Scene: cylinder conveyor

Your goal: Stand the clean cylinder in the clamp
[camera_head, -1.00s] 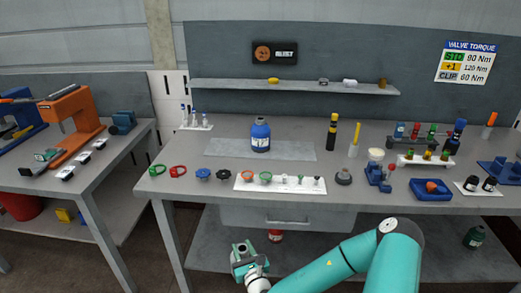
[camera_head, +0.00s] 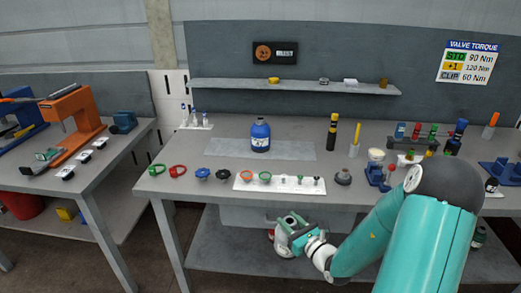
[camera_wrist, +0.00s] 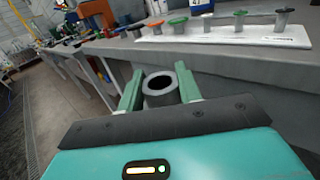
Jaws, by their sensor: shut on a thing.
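My gripper (camera_head: 291,233) is in front of the middle bench, below its top edge. In the wrist view, its two green fingers (camera_wrist: 158,92) are shut on a grey hollow cylinder (camera_wrist: 161,83), one finger on each side. The cylinder's dark round opening faces up toward the camera. In the head view the cylinder (camera_head: 291,221) is small and partly hidden by the fingers. I cannot tell for sure which fixture is the clamp. A blue block-like fixture (camera_head: 124,122) stands on the left bench, and another blue fixture (camera_head: 503,171) stands at the right end of the middle bench.
The middle bench (camera_head: 225,181) carries a blue bottle (camera_head: 260,136) on a grey mat and a white strip (camera_head: 280,187) of coloured knobs along its front. An orange machine (camera_head: 72,112) stands on the left bench. A gap separates the benches. My arm covers the bench's right front.

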